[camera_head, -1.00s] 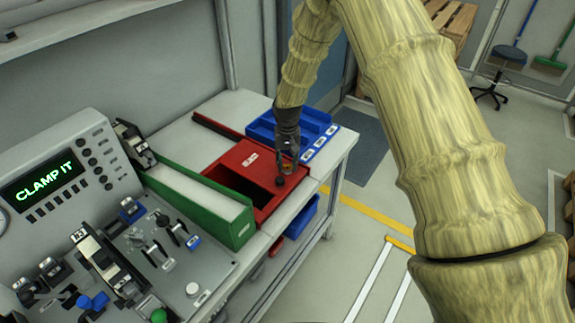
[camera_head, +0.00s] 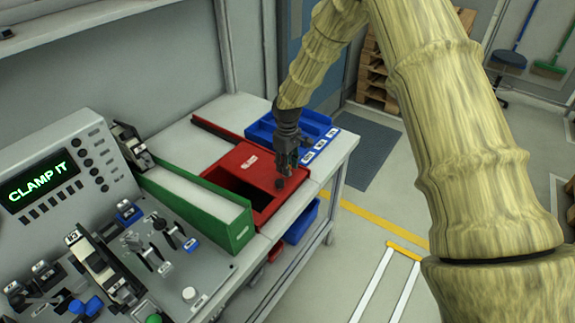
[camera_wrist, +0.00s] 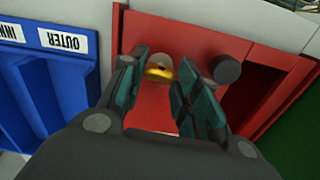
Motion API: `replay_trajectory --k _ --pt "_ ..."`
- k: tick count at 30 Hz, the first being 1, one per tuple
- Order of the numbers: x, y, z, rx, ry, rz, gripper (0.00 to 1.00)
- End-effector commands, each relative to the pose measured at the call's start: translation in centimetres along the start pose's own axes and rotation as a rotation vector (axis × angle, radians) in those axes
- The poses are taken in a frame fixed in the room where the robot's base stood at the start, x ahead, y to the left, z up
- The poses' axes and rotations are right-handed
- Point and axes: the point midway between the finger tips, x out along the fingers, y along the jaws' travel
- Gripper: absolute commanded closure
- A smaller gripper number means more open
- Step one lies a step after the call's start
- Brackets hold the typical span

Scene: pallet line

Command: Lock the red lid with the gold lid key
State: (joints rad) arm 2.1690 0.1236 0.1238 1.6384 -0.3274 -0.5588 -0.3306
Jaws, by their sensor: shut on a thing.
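The gold lid key (camera_wrist: 158,70) shows between my gripper's fingers in the wrist view; only its rounded top is clear. My gripper (camera_wrist: 166,74) is shut on it and points down over the red box's lid. In the head view my gripper (camera_head: 290,160) is at the right part of the red lid (camera_head: 270,168), close to its black knob (camera_head: 280,184). The knob also shows right of the fingers in the wrist view (camera_wrist: 227,69). A dark opening shows beside the lid. Whether the key touches the lid is hidden by the fingers.
A blue labelled tray (camera_head: 262,130) stands behind the red box. A green-walled bin (camera_head: 205,206) stands left of it. A console (camera_head: 60,165) reading "CLAMP IT" and a panel of clamps and levers fill the left. The floor on the right has free room.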

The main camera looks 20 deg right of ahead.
Motion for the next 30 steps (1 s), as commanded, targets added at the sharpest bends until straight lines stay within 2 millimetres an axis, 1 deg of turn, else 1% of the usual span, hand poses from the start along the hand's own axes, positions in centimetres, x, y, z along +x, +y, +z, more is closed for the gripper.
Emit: replay_trajectory --k 1,9,23,24,27,30 --pt "0.35 -0.13 0.19 -0.019 -0.004 -0.003 0.92" --pt "0.34 -0.13 0.22 -0.089 -0.005 -0.003 0.92" --pt "0.33 -0.16 0.21 -0.1 -0.005 -0.003 0.92" --pt "0.33 -0.16 0.21 -0.1 -0.005 -0.003 0.63" --pt "0.28 -0.13 0.18 -0.1 -0.004 -0.003 0.46" --pt "0.19 -0.08 0.13 -0.099 -0.003 -0.002 0.46"
